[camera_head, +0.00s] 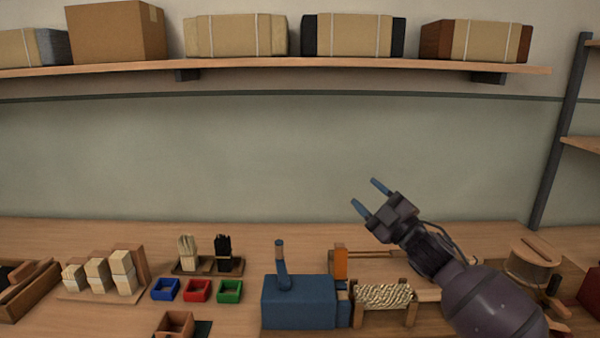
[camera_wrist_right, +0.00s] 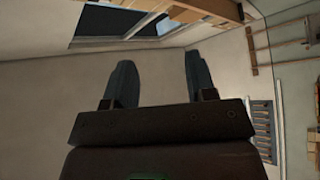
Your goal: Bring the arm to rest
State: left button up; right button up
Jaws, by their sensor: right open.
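My right gripper (camera_head: 367,197) is raised above the workbench (camera_head: 130,235) at the right, its two blue fingers apart and pointing up and to the left. Nothing is between the fingers. In the right wrist view the fingers (camera_wrist_right: 155,80) are also spread and empty, with wall and a dark window behind them. My right arm comes in from the lower right. It hides part of the bench at the right. My left gripper is not in the head view.
A blue machine (camera_head: 298,300) with a lever stands below the gripper, beside a rope-wound roller (camera_head: 383,296). Blue (camera_head: 165,289), red (camera_head: 198,290) and green (camera_head: 230,291) trays sit left. A shelf (camera_head: 270,68) with boxes runs above. The wall area between is clear.

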jog(key=s+d+f+m+h, duration=0.25)
jog(key=s+f+m, duration=0.2)
jog(key=f, duration=0.35)
jog(key=s+d+f+m+g+h, duration=0.1)
jog(key=s+d+f+m+h, duration=0.1)
jog(key=s+f+m+h, duration=0.4)
jog(key=s+d+f+m+h, duration=0.2)
jog(key=s+f, duration=0.1)
jog(key=f, duration=0.6)
jog(key=s+d+f+m+g+h, duration=0.2)
jog(key=s+d+f, duration=0.1)
jog(key=s+f, duration=0.6)
jog(key=s+d+f+m+g+h, duration=0.1)
jog(key=s+d+f+m+g, duration=0.2)
jog(key=s+f, duration=0.6)
jog(key=s, duration=0.9)
jog(key=shift+f+g+h, duration=0.2)
jog(key=shift+g+h, duration=0.1)
jog(key=shift+h, duration=0.05)
jog(key=shift+d+m, duration=0.1)
jog(key=shift+m, duration=0.15)
